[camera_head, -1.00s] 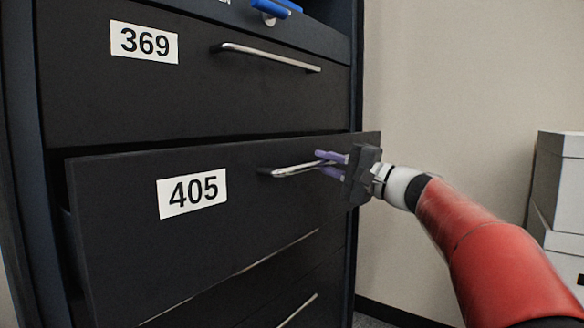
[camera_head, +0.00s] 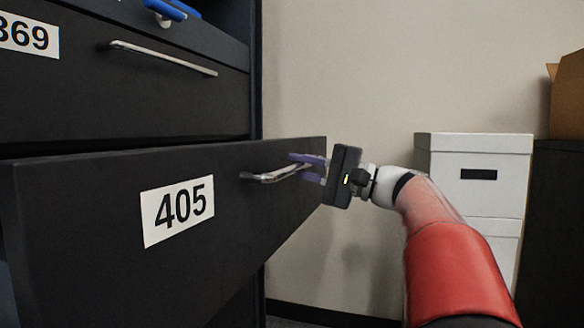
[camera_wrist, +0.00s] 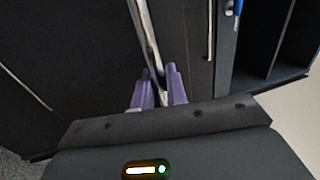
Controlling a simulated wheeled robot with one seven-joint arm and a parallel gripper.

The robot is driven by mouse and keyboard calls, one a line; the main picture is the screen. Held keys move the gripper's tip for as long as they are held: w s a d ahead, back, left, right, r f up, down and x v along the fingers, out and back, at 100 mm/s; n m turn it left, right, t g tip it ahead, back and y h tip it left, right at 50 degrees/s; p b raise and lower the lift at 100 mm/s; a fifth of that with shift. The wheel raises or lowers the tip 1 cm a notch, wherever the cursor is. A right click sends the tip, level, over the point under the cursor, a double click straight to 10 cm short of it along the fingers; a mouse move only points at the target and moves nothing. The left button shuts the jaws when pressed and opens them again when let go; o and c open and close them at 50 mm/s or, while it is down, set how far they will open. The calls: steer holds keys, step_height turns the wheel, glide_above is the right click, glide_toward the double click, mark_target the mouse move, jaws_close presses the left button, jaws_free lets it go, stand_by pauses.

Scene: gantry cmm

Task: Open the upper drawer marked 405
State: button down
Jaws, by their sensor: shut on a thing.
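The black drawer marked 405 (camera_head: 90,240) stands pulled out from the dark cabinet in the head view, its front well forward of the drawer above. Its silver bar handle (camera_head: 262,177) is on the right part of the front. My gripper (camera_head: 308,168) is shut on this handle with its purple fingers, at the handle's right end. In the wrist view the fingers (camera_wrist: 158,90) are on either side of the handle bar (camera_wrist: 146,35). The drawer's inside is hidden behind its front.
The drawer marked 369 (camera_head: 100,95) above is closed, with its own silver handle (camera_head: 165,58). A blue-handled thing (camera_head: 166,10) sits above it. White boxes (camera_head: 472,180) and a cardboard box (camera_head: 568,95) stand at the right by the wall.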

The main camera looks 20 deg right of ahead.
steer(key=shift+f, duration=0.1)
steer(key=c, duration=1.5)
jaws_free()
steer(key=shift+d, duration=0.1)
steer(key=v, duration=0.7)
steer(key=shift+s+d, duration=0.25)
